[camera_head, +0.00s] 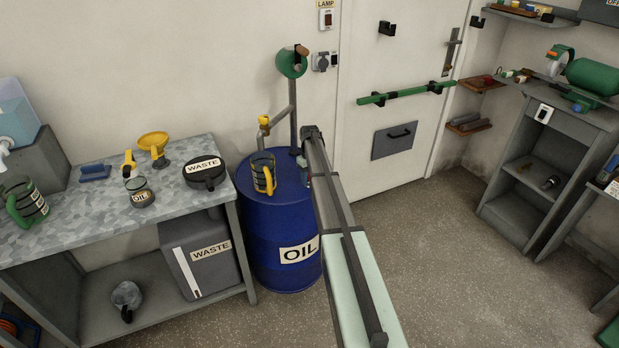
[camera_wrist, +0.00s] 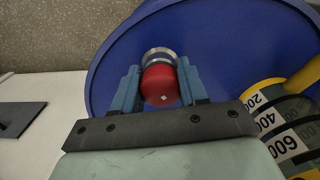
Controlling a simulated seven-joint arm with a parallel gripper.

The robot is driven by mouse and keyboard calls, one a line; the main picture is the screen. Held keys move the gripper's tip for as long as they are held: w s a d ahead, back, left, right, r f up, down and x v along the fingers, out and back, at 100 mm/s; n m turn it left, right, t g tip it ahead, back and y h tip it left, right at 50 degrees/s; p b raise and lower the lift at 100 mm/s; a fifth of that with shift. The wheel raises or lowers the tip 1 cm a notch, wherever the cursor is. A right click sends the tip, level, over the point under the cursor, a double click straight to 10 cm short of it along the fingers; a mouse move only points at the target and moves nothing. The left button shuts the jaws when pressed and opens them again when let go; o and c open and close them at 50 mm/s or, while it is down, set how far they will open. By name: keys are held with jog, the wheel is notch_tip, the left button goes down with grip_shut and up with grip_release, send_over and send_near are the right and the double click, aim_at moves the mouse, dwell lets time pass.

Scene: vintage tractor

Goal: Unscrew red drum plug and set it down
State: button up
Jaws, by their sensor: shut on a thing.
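The red drum plug (camera_wrist: 160,86) is between the two blue fingers of my gripper (camera_wrist: 160,84) in the wrist view, and the fingers are shut on it. A silver metal ring (camera_wrist: 158,54) shows right by the plug, over the drum top. I cannot tell whether the plug is still in its hole. The blue oil drum (camera_head: 284,234) stands beside the workbench in the head view, and its top (camera_wrist: 225,50) fills much of the wrist view. In the head view my gripper (camera_head: 303,165) is at the drum's right rim; the plug is hidden there.
A measuring jug with a yellow handle (camera_head: 263,174) stands on the drum top, close to my gripper. A hand pump (camera_head: 292,62) rises from the drum's back. The workbench (camera_head: 95,215) at left holds an oil jug (camera_head: 140,192), a yellow funnel (camera_head: 154,145) and a black waste container (camera_head: 205,172).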

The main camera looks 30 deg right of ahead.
jog(key=o, duration=0.6)
jog(key=shift+m, duration=0.9)
jog(key=shift+m, duration=0.9)
jog(key=shift+m, duration=0.8)
